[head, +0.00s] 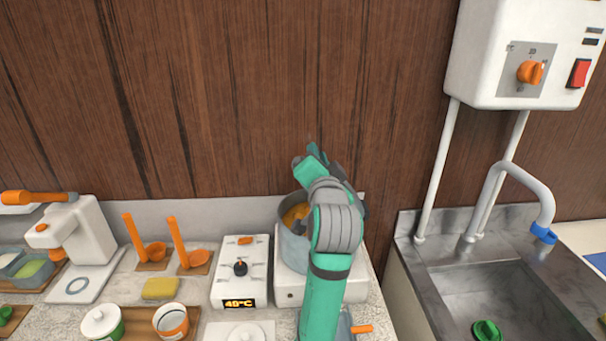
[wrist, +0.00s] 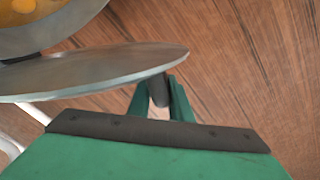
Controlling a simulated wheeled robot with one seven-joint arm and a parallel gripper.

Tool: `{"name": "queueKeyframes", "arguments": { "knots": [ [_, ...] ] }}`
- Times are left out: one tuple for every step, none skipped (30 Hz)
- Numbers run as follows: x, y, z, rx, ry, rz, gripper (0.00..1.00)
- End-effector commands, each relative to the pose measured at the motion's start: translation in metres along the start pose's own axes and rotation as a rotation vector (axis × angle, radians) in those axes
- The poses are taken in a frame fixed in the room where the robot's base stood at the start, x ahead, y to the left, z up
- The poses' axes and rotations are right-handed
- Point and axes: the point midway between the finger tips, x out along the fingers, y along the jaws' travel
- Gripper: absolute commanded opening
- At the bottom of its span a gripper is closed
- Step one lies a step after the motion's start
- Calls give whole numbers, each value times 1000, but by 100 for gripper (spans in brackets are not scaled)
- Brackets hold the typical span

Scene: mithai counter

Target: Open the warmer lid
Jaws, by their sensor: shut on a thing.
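The warmer is a grey metal pot (head: 292,254) on a white base (head: 289,291), partly hidden behind my arm. Its mouth is uncovered at the left, and orange contents show inside. The pot's rim also shows at the top left of the wrist view (wrist: 60,38). The lid (wrist: 95,72) is a thin grey metal disc, seen nearly edge-on in the wrist view and standing apart from the visible rim. My gripper (wrist: 165,96) is shut on the lid's dark handle (wrist: 158,88). In the head view my gripper (head: 313,160) is above and behind the pot, near the wooden wall.
A white box with a 40°C display (head: 240,272) stands close left of the pot. Two orange ladles (head: 198,258) and a yellow sponge (head: 160,288) lie further left. A metal sink (head: 490,290) with a tap (head: 545,200) is at the right, below a white wall unit (head: 520,50).

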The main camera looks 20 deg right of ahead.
Motion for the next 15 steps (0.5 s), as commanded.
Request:
{"name": "queueKeyframes", "arguments": {
  "knots": [
    [-1,-10,-10,46,2,-20,0],
    [-1,-10,-16,73,1,-20,0],
    [-1,-9,-24,112,2,-21,0],
    [-1,-8,-29,140,2,-21,0],
    [-1,-7,-35,169,1,-20,0],
    [-1,-5,-43,207,1,-22,0],
    [-1,-4,-48,235,1,-22,0],
    [-1,-2,-54,264,0,-21,0],
    [-1,1,-61,301,-1,-21,0],
    [-1,3,-66,331,-1,-21,0],
    [-1,5,-72,358,-1,-22,0],
    [-1,8,-79,397,-1,-22,0],
    [0,11,-84,424,-2,-21,0],
    [0,14,-88,454,-4,-21,0],
    [0,17,-95,491,-4,-22,0]
  ]
}}
